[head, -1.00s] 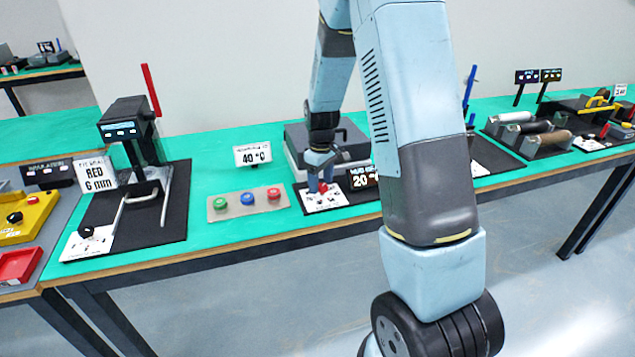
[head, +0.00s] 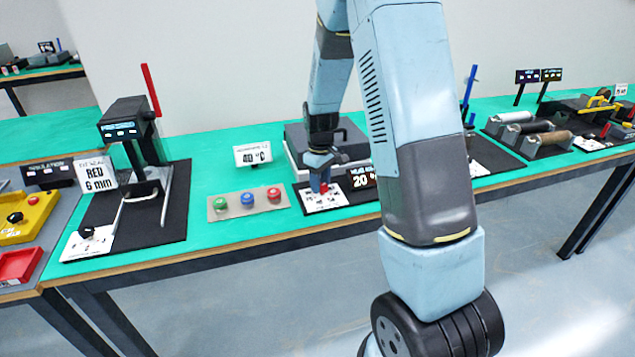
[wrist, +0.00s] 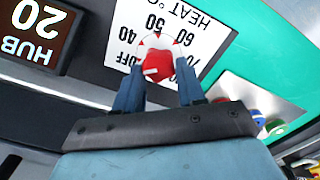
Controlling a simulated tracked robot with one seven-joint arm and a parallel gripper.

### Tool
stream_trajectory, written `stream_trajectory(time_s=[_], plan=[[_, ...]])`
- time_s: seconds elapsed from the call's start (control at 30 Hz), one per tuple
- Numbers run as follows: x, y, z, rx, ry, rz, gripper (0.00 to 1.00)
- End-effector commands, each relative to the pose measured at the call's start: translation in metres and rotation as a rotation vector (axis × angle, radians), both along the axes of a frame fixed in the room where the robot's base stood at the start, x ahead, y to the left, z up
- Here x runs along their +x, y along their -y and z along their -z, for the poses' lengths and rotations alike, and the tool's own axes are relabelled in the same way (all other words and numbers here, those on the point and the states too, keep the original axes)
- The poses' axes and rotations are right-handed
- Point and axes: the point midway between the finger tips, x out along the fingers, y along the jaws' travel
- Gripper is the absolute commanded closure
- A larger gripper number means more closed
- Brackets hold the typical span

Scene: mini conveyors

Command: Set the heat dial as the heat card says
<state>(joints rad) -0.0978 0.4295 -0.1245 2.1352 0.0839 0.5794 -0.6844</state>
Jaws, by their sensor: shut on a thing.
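The red heat dial (wrist: 158,66) sits on a white scale plate (wrist: 205,28) printed HEAT °C, with OFF, 40, 50, 60 and 70 around it. My gripper (wrist: 156,84) is shut on the dial, one blue finger on each side. Its pointer direction is hard to make out. In the head view my gripper (head: 319,186) reaches down to the plate in front of the grey heater. The heat card (head: 253,155) reads 40 °C. The dark hub display (wrist: 38,32) reads 20; it also shows in the head view (head: 362,178), partly behind my arm.
A pad with green, blue and red buttons (head: 247,201) lies left of the plate. A black press-like station (head: 133,150) with a "RED 6 min" card (head: 98,176) stands further left. Rollers (head: 530,128) are to the right. Green table is bare around the card.

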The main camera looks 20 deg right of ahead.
Motion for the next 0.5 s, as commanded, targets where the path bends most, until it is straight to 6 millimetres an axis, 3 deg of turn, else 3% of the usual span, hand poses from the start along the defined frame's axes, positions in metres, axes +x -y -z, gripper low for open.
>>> stream_trajectory(time_s=[0.03, 0.5], plan=[[-0.0004, -0.0073, 0.0, 0.007, -0.002, -0.013, 0.9], [-0.0022, 0.0027, 0.0011, 0.006, -0.008, 0.16, 0.93]])
